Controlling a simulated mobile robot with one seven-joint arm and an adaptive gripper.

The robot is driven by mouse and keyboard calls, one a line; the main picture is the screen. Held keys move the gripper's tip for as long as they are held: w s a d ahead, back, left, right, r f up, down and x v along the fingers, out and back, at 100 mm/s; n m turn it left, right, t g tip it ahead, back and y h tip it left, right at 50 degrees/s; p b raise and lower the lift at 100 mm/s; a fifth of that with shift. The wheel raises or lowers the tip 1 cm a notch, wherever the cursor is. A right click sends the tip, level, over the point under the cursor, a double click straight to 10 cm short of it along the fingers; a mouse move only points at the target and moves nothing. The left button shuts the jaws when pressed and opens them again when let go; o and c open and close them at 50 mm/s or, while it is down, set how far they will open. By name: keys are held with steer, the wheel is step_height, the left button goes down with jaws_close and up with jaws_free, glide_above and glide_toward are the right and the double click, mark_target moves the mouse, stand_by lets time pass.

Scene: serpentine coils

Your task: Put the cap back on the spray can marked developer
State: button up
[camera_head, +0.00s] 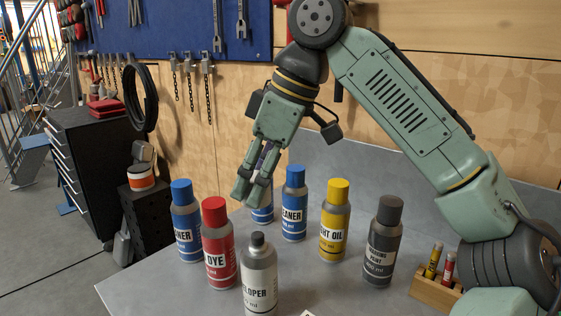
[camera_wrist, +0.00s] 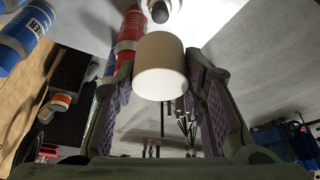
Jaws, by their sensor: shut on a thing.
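The spray can marked developer (camera_head: 260,285) stands upright and uncapped at the front of the bench, its dark nozzle (camera_head: 258,240) showing. My gripper (camera_head: 247,192) is above the bench behind and slightly left of this can, apart from it. In the wrist view my gripper is shut on a pale, beige-white cylindrical cap (camera_wrist: 160,65), with a finger on each side. In the head view the cap is not visible at the fingers. A dark nozzle and pale can top show at the upper edge of the wrist view (camera_wrist: 160,10).
A red can (camera_head: 219,250) stands close beside the developer can, with a blue can (camera_head: 186,228) behind it. Another blue can (camera_head: 262,214) is partly hidden behind my gripper. A blue cleaner can (camera_head: 293,212), yellow can (camera_head: 334,230) and dark grey can (camera_head: 382,245) stand right.

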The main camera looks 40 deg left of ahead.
mark_target(254, 233)
steer(key=shift+s+f+b, duration=0.1)
steer(key=shift+f+b, duration=0.65)
steer(key=shift+b, duration=0.05)
steer(key=shift+f+b, duration=1.2)
steer(key=shift+b, duration=0.15)
steer(key=shift+p, duration=0.4)
steer(key=shift+f, duration=0.1)
steer(key=shift+f+b, duration=0.4)
steer(key=shift+f, duration=0.5)
steer(key=shift+f, duration=0.8)
steer(key=shift+f+b, duration=0.35)
steer(key=shift+f, duration=0.2)
